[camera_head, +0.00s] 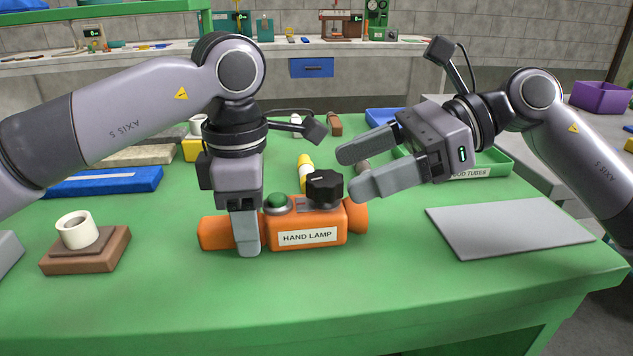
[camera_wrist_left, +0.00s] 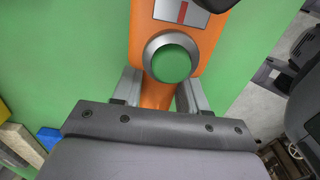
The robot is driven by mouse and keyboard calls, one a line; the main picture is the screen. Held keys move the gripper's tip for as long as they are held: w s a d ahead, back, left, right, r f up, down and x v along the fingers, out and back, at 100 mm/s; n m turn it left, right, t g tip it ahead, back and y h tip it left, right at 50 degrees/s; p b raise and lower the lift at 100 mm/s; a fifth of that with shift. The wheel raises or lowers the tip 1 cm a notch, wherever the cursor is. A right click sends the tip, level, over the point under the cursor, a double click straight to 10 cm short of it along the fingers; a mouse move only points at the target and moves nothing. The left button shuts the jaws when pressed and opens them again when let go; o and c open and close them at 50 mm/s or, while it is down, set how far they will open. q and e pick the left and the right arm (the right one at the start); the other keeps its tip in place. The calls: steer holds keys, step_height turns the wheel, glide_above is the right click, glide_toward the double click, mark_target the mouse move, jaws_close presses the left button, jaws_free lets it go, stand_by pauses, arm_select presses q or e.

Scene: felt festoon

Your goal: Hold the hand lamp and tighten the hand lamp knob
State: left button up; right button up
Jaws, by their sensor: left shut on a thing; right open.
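The orange hand lamp (camera_head: 330,219) lies on the green table, with a label reading "HAND LAMP" on its near side. A green button (camera_head: 278,202) and a black knob (camera_head: 325,188) are on its top. My left gripper (camera_head: 247,245) is shut on the lamp's left part from above. In the left wrist view its two fingers straddle the orange body (camera_wrist_left: 160,95) beside the green button (camera_wrist_left: 171,63), and the knob (camera_wrist_left: 214,4) is only partly seen at the top edge. My right gripper (camera_head: 350,170) is open and empty, its fingers pointing left, just right of the knob and apart from it.
A grey plate (camera_head: 505,228) lies at the right of the table. A brown block with a white ring (camera_head: 76,231) stands at the left. A green tray (camera_head: 490,165), a blue case (camera_head: 105,181) and a yellow-tipped cylinder (camera_head: 305,167) lie behind. The front of the table is clear.

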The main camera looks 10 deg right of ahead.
mark_target(320, 185)
steer(key=x, duration=0.6)
steer(key=shift+a, duration=0.15)
steer(key=shift+c, duration=0.2)
